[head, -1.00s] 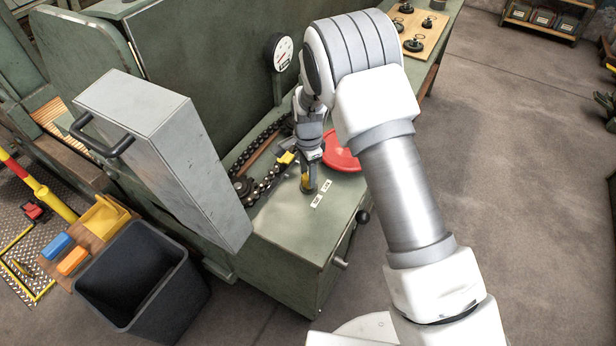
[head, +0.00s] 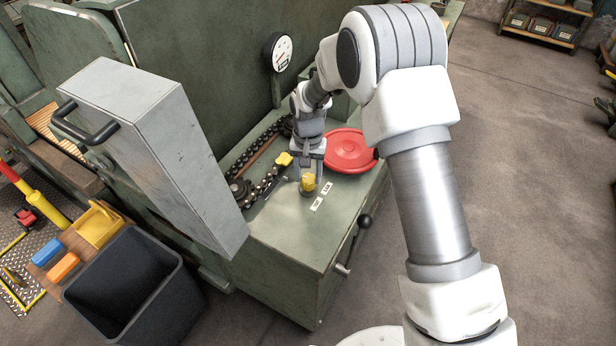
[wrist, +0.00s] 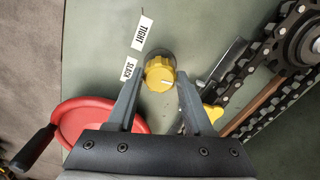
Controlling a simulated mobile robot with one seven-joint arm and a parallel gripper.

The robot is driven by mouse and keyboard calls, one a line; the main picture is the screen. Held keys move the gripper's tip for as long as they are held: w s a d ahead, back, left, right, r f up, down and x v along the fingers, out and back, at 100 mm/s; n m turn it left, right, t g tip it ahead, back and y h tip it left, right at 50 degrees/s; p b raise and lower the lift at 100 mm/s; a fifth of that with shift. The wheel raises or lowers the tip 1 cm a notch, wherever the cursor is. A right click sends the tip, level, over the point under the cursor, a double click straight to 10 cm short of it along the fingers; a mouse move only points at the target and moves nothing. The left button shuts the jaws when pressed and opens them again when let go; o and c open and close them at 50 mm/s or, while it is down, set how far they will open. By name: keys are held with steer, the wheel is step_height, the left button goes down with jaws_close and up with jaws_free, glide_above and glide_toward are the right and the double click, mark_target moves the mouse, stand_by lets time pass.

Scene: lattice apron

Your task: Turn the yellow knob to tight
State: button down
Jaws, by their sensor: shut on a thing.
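The yellow knob (head: 308,184) stands on the green cabinet top (head: 285,230). In the wrist view the knob (wrist: 159,70) sits between the fingertips of my gripper (wrist: 160,80), which is shut on it. A short white mark on the knob lies toward the lower right, away from the labels. The TIGHT label (wrist: 142,32) is up and left of the knob; the SLACK label (wrist: 128,70) is directly left of it. In the head view my gripper (head: 309,175) comes down on the knob from behind, and the labels are too small to read.
A red handwheel (head: 350,152) is right of my gripper. A black chain (head: 268,140) and a yellow-handled tool (head: 284,159) lie on the left. A grey box with a handle (head: 165,140) stands at left front. A dial gauge (head: 279,52) is behind. A black bin (head: 125,285) is on the floor.

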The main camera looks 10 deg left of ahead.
mark_target(309, 178)
steer(key=n+b, duration=0.1)
steer(key=n, duration=0.3)
steer(key=shift+w+n, duration=0.1)
steer(key=shift+n, duration=0.2)
steer(key=n, duration=0.3)
steer(key=shift+n, duration=0.4)
steer(key=n, duration=0.4)
steer(key=shift+d, duration=0.1)
steer(key=shift+n, duration=2)
steer(key=shift+c, duration=1.5)
jaws_free()
step_height(309, 178, up, 18)
steer(key=p, duration=0.1)
steer(key=shift+f, duration=0.25)
